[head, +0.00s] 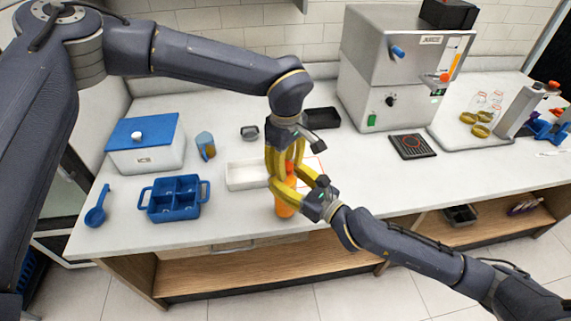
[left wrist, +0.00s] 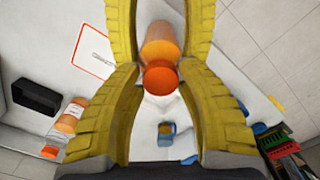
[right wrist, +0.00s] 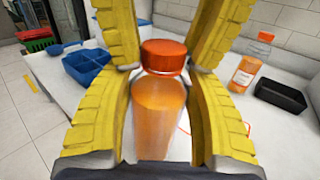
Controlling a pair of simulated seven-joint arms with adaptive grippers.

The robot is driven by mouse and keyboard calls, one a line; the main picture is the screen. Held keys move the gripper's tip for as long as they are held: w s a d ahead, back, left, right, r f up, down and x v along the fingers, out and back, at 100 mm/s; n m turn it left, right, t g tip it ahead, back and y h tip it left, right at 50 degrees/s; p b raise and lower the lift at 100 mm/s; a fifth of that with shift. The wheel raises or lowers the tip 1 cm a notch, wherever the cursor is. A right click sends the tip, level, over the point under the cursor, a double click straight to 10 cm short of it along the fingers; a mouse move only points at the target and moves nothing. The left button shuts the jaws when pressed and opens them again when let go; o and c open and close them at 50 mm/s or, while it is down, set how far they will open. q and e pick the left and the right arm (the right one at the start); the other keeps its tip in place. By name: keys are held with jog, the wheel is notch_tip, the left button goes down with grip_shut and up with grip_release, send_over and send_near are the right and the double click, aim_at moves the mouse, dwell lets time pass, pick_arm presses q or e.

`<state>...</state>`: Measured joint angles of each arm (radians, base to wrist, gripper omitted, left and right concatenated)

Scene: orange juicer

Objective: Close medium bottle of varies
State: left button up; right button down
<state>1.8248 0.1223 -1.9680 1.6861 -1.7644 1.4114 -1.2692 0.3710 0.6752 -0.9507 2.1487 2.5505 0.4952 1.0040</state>
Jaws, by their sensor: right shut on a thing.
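An orange bottle (head: 284,208) with orange juice stands upright near the counter's front edge; its body also shows in the right wrist view (right wrist: 158,112). An orange-red cap (right wrist: 163,56) sits on its top, and I cannot tell how tightly; it also shows in the left wrist view (left wrist: 160,76). My right gripper (right wrist: 160,80) is shut on the bottle's body from the right side. My left gripper (left wrist: 160,68) is around the cap from above, its fingers a little apart from it. In the head view, yellow fingers hide much of the bottle.
A second capped bottle (right wrist: 244,68) and a black tray (right wrist: 280,95) stand close by. A white tray (head: 246,176), blue compartment tray (head: 174,213) and blue spoon (head: 96,214) lie to the left. The juicer (head: 385,85) stands at the back right. The counter right of the bottle is fairly clear.

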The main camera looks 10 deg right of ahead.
pick_arm(q)
jog(key=shift+o, duration=0.9)
notch_tip(320, 180, up, 12)
jog(key=shift+r, duration=0.1)
dwell(0.4)
